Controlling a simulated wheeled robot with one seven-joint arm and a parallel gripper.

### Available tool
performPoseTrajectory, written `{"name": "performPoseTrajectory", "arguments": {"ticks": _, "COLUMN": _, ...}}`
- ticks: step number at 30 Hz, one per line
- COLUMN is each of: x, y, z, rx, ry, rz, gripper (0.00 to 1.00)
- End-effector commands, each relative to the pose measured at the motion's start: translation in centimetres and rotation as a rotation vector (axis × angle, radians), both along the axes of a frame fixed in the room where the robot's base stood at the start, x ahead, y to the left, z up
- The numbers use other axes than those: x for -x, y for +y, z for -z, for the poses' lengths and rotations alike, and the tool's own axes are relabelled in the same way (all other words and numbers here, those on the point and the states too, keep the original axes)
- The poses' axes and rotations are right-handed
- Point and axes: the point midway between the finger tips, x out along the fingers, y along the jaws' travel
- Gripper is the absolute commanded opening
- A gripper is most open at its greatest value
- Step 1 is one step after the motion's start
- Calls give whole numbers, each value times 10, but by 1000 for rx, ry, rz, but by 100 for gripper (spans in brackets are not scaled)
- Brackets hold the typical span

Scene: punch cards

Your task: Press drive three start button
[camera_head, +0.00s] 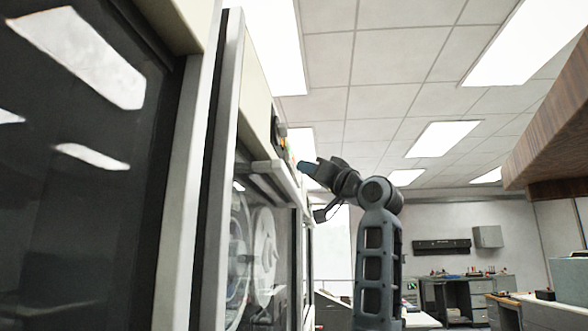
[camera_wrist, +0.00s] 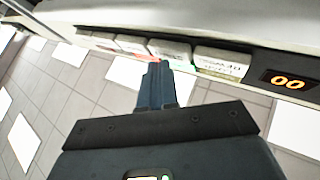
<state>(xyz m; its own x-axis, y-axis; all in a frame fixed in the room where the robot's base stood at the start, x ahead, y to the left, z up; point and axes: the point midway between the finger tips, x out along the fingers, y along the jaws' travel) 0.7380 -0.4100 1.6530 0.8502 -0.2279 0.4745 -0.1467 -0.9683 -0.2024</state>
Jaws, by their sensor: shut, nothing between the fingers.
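My gripper (camera_head: 305,167) is raised in the head view, its blue fingertips close to the control panel (camera_head: 281,140) on the upper part of a tape drive cabinet (camera_head: 232,130). In the wrist view the two blue fingers (camera_wrist: 157,68) are shut together and empty. They point at a row of several pale buttons, with the tips just below and overlapping one button (camera_wrist: 170,50). Another button (camera_wrist: 222,62) is to its right. I cannot tell if the tips touch. The labels are too blurred to tell which button is start. An orange display (camera_wrist: 288,82) reads 00.
A ledge (camera_head: 275,172) sticks out below the panel, close under my gripper. Tape reels (camera_head: 264,245) show behind the cabinet's glass. A wooden overhang (camera_head: 550,130) is at the right. Desks (camera_head: 460,298) stand at the back. The space right of my arm is open.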

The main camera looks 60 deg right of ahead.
Motion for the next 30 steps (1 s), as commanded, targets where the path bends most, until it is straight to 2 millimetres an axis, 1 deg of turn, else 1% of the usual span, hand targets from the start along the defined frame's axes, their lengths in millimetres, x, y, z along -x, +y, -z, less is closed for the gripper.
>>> {"name": "performPoseTrajectory", "arguments": {"ticks": 6, "x": 9, "y": -4, "z": 0, "rx": 0, "ry": -2, "rz": 3, "gripper": 0}}
{"name": "performPoseTrajectory", "arguments": {"ticks": 17, "x": 11, "y": -5, "z": 0, "rx": 0, "ry": -2, "rz": 3, "gripper": 0}}
{"name": "performPoseTrajectory", "arguments": {"ticks": 23, "x": 24, "y": -10, "z": 0, "rx": 1, "ry": -2, "rz": 3, "gripper": 0}}
{"name": "performPoseTrajectory", "arguments": {"ticks": 30, "x": 44, "y": -18, "z": -1, "rx": 1, "ry": -3, "rz": 4, "gripper": 0}}
